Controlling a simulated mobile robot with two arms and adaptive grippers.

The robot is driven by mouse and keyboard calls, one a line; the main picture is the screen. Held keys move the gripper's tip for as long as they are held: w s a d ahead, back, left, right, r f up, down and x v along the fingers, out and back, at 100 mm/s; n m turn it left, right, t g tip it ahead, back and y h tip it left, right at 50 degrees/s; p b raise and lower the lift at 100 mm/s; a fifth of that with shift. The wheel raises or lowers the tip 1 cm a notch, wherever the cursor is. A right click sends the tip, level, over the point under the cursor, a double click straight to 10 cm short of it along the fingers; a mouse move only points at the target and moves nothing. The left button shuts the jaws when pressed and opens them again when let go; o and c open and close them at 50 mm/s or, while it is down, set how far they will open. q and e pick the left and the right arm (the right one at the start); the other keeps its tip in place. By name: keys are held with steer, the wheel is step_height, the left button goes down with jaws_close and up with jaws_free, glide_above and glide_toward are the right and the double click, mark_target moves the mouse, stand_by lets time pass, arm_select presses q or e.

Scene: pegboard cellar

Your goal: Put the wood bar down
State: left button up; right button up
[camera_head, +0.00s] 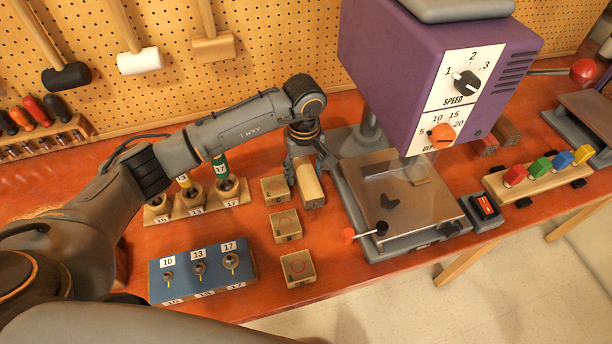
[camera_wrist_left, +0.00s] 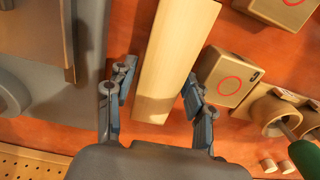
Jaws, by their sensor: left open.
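The wood bar (camera_head: 312,184) is a pale, squared length of wood lying on the orange bench top, between the drill press base and several small wood blocks. It also shows in the left wrist view (camera_wrist_left: 178,62), running away between the fingers. My left gripper (camera_head: 304,160) is open over the bar's back end. In the left wrist view the fingers of the gripper (camera_wrist_left: 159,74) stand on either side of the bar, with a gap on the left and the right finger close to its edge. My right gripper is not in view.
The purple drill press (camera_head: 400,75) stands on the right, its table (camera_head: 410,190) beside the bar. Small blocks (camera_head: 285,225) with red circles line the bar's left. A blue tool block (camera_head: 205,290) and a wooden bit rack (camera_head: 195,208) stand farther left.

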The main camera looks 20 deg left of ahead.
arm_select(q)
jaws_close()
